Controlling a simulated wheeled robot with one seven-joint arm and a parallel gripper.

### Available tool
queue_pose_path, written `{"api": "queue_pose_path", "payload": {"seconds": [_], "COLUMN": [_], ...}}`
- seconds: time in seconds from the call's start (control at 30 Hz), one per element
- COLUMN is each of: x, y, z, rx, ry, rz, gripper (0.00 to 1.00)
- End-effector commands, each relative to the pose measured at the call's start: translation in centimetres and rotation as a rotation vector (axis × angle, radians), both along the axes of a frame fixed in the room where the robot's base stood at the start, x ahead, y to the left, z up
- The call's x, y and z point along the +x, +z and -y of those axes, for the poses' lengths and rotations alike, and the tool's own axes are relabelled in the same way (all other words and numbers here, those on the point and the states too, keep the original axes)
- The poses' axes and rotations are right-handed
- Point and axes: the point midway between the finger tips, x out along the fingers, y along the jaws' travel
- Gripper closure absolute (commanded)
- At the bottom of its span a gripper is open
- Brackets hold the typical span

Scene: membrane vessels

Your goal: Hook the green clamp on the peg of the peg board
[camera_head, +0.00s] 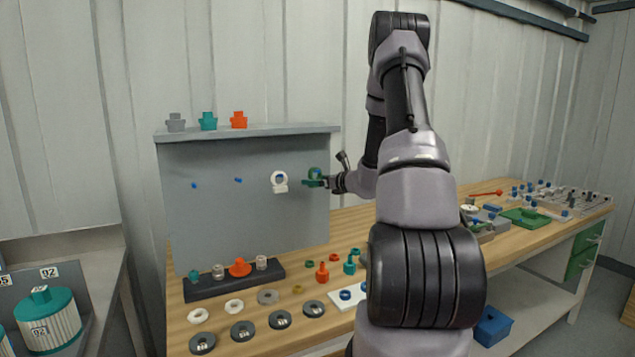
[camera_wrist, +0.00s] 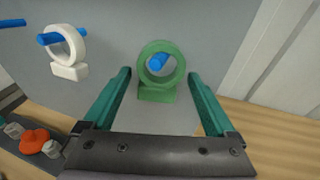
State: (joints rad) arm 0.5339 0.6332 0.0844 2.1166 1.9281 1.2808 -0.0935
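The green clamp (camera_wrist: 157,95), a ring on a small block, is at the right part of the grey peg board (camera_head: 245,225). In the wrist view a blue peg (camera_wrist: 158,62) shows inside its ring, and the clamp appears to hang on it with its block downward. The clamp (camera_head: 315,172) is partly hidden by my gripper in the head view. My gripper (camera_wrist: 160,74) has its two teal fingers spread on either side of the clamp, with gaps between fingers and block. My gripper (camera_head: 322,183) also shows close in front of the board.
A white clamp (camera_wrist: 70,70) hangs on the peg to the left. Two bare blue pegs (camera_head: 194,186) (camera_head: 238,180) are further left. Several fittings stand on the board's top ledge (camera_head: 280,130). Rings and small parts cover the wooden table (camera_head: 225,320) below.

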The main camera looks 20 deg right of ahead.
Motion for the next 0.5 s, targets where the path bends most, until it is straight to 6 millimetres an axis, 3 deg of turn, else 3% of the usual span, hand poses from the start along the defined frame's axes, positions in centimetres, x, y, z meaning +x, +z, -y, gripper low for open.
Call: {"api": "queue_pose_path", "payload": {"seconds": [0.27, 0.5], "x": [-1.1, -5.6], "y": [0.2, 1.0], "z": [0.4, 1.8], "rx": [-0.001, 0.000], "ry": [-0.002, -0.003], "rz": [0.000, -0.001], "gripper": [0.09, 0.09]}}
